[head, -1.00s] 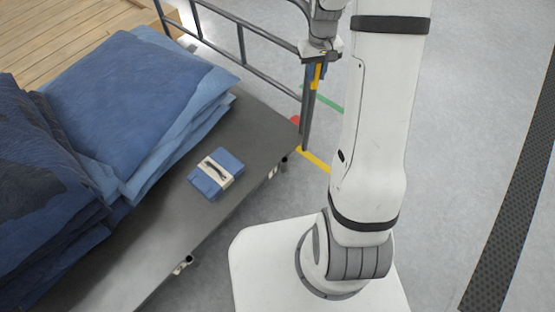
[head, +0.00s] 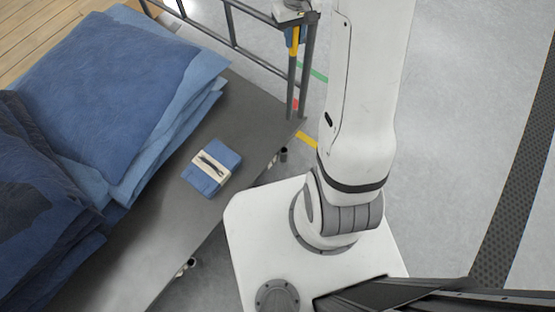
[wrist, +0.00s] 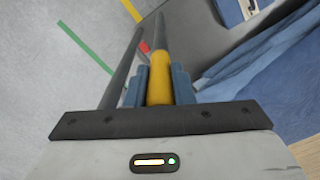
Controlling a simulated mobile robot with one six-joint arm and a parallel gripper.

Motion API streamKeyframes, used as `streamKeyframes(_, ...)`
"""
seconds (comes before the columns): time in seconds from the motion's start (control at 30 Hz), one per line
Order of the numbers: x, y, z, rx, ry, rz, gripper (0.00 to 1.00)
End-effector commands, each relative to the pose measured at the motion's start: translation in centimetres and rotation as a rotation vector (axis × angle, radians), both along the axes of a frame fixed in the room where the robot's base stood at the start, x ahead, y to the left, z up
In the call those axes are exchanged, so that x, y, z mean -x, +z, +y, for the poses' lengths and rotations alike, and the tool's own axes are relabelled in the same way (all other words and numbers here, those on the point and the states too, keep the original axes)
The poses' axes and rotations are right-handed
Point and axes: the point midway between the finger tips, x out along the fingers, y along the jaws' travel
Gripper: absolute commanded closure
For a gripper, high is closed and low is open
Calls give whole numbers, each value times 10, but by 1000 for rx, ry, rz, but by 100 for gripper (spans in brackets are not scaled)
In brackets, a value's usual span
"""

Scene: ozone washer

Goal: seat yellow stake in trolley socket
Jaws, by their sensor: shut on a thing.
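My gripper (wrist: 160,86) is shut on the yellow stake (wrist: 158,78), with a blue-grey finger on each side of it. In the head view my gripper (head: 292,32) is at the top, beside the corner post of the trolley's rail. The yellow part of the stake (head: 294,43) shows there, with a dark, thin length below it, close to the post and roughly upright. The trolley (head: 255,112) has a grey deck, and the stake's lower end is over or near its corner. The socket is too small or hidden to make out, so I cannot tell whether the stake's end touches it.
A dark rail post (head: 306,65) stands right beside the stake. Blue folded stacks (head: 115,95) fill the deck's left side. A small blue bundle with a pale band (head: 212,167) lies on the deck. Open grey floor (head: 455,100) lies to the right.

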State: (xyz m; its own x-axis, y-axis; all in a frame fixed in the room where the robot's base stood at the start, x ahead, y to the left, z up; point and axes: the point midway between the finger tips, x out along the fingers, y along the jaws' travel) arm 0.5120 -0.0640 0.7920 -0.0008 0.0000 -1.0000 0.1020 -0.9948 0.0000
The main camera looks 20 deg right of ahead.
Motion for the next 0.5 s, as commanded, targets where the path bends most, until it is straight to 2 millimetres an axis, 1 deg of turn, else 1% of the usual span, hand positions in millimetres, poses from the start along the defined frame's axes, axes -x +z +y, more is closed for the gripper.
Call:
streamKeyframes(0.1, 24, -4, 13, 1, 46, -3, 100)
streamKeyframes(0.2, 43, -6, 23, 1, 83, -3, 100)
streamKeyframes(0.3, 57, -7, 30, 1, 112, -3, 100)
streamKeyframes(0.43, 68, -10, 34, 0, 133, -2, 100)
streamKeyframes(0.5, 70, -19, 35, 0, 137, 1, 100)
